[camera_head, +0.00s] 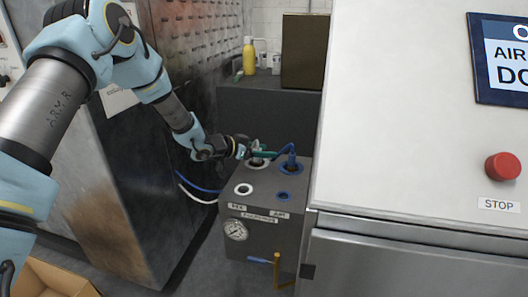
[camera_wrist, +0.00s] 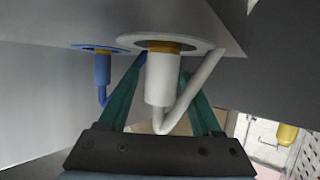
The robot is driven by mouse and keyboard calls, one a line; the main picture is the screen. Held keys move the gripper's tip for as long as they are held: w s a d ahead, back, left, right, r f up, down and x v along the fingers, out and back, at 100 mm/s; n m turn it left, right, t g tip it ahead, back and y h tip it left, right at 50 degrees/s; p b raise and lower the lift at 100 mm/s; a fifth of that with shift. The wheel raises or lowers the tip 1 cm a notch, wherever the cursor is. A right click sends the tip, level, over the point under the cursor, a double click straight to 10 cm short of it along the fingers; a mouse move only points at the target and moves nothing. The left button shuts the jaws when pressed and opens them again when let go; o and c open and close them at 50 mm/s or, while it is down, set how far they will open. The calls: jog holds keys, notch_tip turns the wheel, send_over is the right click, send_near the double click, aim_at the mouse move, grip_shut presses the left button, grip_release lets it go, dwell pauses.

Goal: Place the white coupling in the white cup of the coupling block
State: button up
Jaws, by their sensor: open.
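The coupling block (camera_head: 262,208) is a grey box with rings on its top. An empty white cup (camera_head: 243,189) is at the front left. Behind it, a second white ring (camera_head: 257,162) is partly covered by my gripper (camera_head: 262,153). The wrist view appears inverted. There the white coupling (camera_wrist: 158,80), with a gold collar and bent white tube, stands at a white ring (camera_wrist: 205,46). My gripper (camera_wrist: 165,85) is open, its teal fingers on either side of the white coupling. I cannot tell whether they touch it. In the head view the coupling is mostly hidden.
A blue coupling (camera_head: 291,160) stands in the back right blue ring; the front blue cup (camera_head: 283,195) is empty. A white-topped cabinet (camera_head: 400,150) stands close right, a dark metal machine (camera_head: 150,190) left.

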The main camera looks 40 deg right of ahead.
jog(key=b+v, duration=0.2)
jog(key=v, duration=0.9)
jog(key=shift+a+r, duration=0.2)
jog(key=shift+a, duration=0.15)
jog(key=w+a+r+n+t+y, duration=0.1)
jog(key=w+a+n+t+y, duration=0.3)
jog(key=w+a, duration=0.55)
jog(key=w+a+r+n+t+y, duration=0.1)
jog(key=w+a+n+t+y, duration=0.3)
jog(key=a, duration=1.1)
jog(key=s+a+n+g+y, duration=0.15)
jog(key=s+a+n, duration=0.25)
jog(key=a, duration=0.6)
jog(key=s+a+n+y, duration=0.3)
jog(key=s+a, duration=0.1)
jog(key=a, duration=0.5)
jog(key=s+a+n+g, duration=0.2)
jog(key=s+a, duration=0.3)
jog(key=s, duration=0.4)
jog(key=shift+n+g+y, duration=0.35)
jog(key=shift+n, duration=0.45)
jog(key=shift+s+r, duration=0.15)
